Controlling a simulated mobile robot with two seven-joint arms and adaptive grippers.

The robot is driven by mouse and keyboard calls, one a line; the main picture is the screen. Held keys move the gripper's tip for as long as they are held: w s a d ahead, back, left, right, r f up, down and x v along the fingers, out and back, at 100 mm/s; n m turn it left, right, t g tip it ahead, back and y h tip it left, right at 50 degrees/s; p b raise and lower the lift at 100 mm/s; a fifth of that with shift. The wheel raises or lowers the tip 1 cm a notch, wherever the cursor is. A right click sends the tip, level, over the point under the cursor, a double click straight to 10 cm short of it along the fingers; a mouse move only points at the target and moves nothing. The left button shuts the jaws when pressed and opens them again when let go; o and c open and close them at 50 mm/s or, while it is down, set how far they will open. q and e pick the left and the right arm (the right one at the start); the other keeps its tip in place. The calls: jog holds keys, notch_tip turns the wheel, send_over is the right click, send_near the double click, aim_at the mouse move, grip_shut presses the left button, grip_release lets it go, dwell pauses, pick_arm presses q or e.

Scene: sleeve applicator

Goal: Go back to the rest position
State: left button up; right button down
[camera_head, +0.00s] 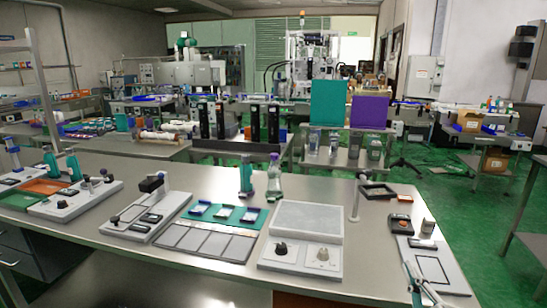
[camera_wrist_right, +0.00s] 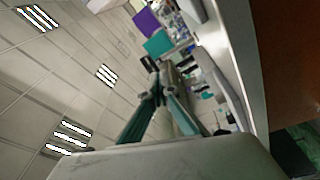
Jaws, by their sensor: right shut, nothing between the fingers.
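My right gripper (camera_head: 413,279) is at the lower right edge of the head view, over the front right of the steel table (camera_head: 345,278). Its fingers also show in the right wrist view (camera_wrist_right: 158,88), where they meet at the tips with nothing between them. It is clear of the bench items in the middle, and part of it is cut off by the frame edge. My left gripper is not in view.
A white device with knobs (camera_head: 300,255) stands at front centre. A teal tray (camera_head: 180,213) and grey panels (camera_head: 207,242) lie left of it. A clear bottle (camera_head: 273,182) stands behind. A white plate with a black outline (camera_head: 453,274) lies close to my right gripper.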

jog(key=s+d+f+m+g+h, duration=0.25)
jog(key=s+f+g, duration=0.35)
jog(key=s+f, duration=0.55)
jog(key=s+d+f+m+g+h, duration=0.1)
jog(key=s+d+f+m+g, duration=0.2)
jog(key=s+f+g, duration=0.65)
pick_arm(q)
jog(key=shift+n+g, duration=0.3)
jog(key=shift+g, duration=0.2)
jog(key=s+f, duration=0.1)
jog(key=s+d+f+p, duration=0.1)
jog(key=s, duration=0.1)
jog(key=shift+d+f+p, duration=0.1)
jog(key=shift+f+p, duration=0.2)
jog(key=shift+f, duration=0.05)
pick_arm(e)
jog(key=s+a+f+m+t+y, duration=0.1)
jog(key=a+f+t+y, duration=0.5)
jog(key=a+f, duration=0.6)
jog(key=a+m+y, duration=0.1)
jog(key=a, duration=0.3)
jog(key=shift+a+f+m+t+y, duration=0.15)
jog(key=shift+f+m+t+y, duration=0.1)
jog(key=shift+m+t+y, duration=0.1)
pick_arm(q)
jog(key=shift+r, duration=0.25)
